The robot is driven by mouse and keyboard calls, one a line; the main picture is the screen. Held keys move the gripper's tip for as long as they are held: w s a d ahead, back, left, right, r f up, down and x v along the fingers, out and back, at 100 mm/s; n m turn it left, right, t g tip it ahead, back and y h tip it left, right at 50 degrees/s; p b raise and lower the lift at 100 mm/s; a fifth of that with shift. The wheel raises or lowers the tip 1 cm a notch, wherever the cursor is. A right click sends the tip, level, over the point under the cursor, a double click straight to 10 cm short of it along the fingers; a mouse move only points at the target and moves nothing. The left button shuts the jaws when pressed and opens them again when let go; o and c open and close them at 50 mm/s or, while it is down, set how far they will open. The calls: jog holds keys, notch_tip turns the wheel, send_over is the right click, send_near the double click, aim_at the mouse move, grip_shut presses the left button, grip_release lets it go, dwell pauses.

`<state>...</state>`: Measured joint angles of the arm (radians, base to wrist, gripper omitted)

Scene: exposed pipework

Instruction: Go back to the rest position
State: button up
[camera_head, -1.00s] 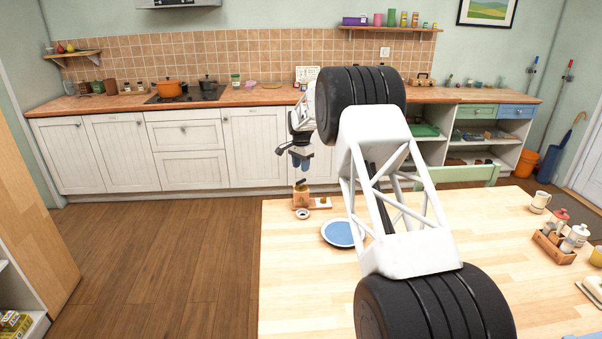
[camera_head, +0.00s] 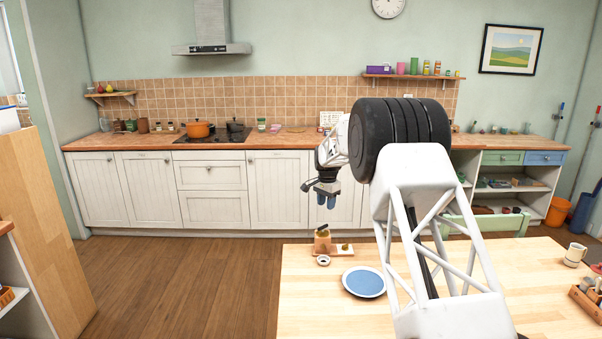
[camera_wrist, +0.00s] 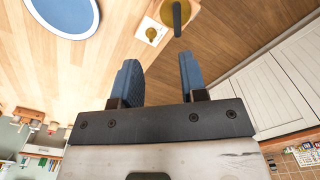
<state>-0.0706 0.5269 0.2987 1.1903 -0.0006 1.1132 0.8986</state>
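My gripper (camera_head: 327,196) hangs in the air beyond the far left corner of the table in the head view, its two blue fingers pointing down. In the wrist view, my gripper (camera_wrist: 160,80) shows its blue fingers apart with nothing between them. The gripper is open and empty. My white lattice arm link and black joint fill the right middle of the head view and hide part of the table and the counter behind.
Floor (camera_head: 190,270) left of the table is clear. A kitchen counter (camera_head: 280,141) lines the back wall.

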jog(key=s+d+r+n, duration=0.2)
jog(key=s+r, duration=0.5)
jog(key=s, duration=0.5)
jog(key=s+d+r+n+t, duration=0.15)
jog(key=s+r, duration=0.45)
jog(key=s, duration=0.6)
jog(key=s+d+r+n, duration=0.1)
jog(key=s+d+r, duration=0.1)
jog(key=s+r, duration=0.7)
jog(key=s+d+f+n, duration=0.1)
jog(key=s+f, duration=0.3)
jog(key=s, duration=1.6)
jog(key=s+d+f+n, duration=0.1)
jog(key=s+f+n, duration=0.2)
jog(key=s, duration=1.8)
jog(key=shift+f+n+t, duration=0.35)
jog(key=shift+f+t, duration=0.1)
jog(key=shift+f, duration=0.45)
